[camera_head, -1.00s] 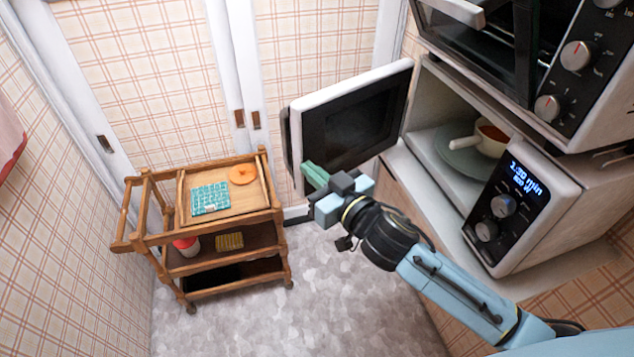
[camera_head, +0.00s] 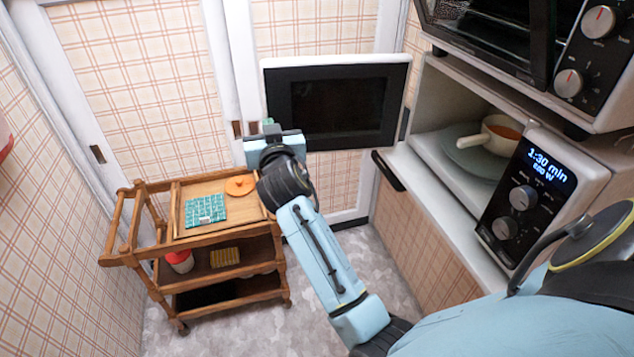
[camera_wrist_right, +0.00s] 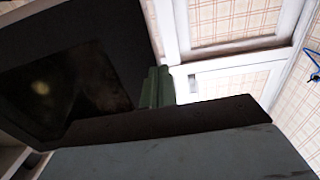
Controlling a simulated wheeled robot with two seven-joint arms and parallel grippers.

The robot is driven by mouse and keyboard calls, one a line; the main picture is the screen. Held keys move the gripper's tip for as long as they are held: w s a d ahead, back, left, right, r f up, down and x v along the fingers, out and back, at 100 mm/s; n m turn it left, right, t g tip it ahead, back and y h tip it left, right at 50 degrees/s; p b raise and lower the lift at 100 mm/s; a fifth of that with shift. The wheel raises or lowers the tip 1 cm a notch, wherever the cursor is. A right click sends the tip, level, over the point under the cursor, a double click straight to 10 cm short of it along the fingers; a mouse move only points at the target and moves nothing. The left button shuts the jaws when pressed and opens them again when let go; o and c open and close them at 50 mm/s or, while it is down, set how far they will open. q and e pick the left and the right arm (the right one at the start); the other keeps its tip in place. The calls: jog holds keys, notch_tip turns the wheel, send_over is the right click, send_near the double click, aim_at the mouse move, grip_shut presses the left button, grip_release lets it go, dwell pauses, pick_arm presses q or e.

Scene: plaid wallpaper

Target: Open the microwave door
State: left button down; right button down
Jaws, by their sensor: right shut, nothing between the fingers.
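The microwave (camera_head: 520,205) stands on the counter at the right with its lit display facing out. Its door (camera_head: 337,105) stands wide open, swung out to the left, with its dark inner side facing me. Inside the microwave a saucepan (camera_head: 494,147) sits on a plate. My right gripper (camera_head: 268,127) is at the door's free left edge, mostly hidden behind my wrist. In the right wrist view the green fingers (camera_wrist_right: 157,86) are together beside the door's edge (camera_wrist_right: 135,45); I cannot tell whether they touch it. My left gripper is out of view.
A wooden trolley (camera_head: 150,205) stands at the left, with a teal patterned item (camera_head: 205,209) and an orange lid (camera_head: 240,185) on top. A toaster oven (camera_head: 490,40) sits above the microwave. Grey floor (camera_head: 235,325) is clear in front.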

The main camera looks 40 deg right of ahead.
jog(key=shift+w+d, duration=0.1)
jog(key=shift+w, duration=0.2)
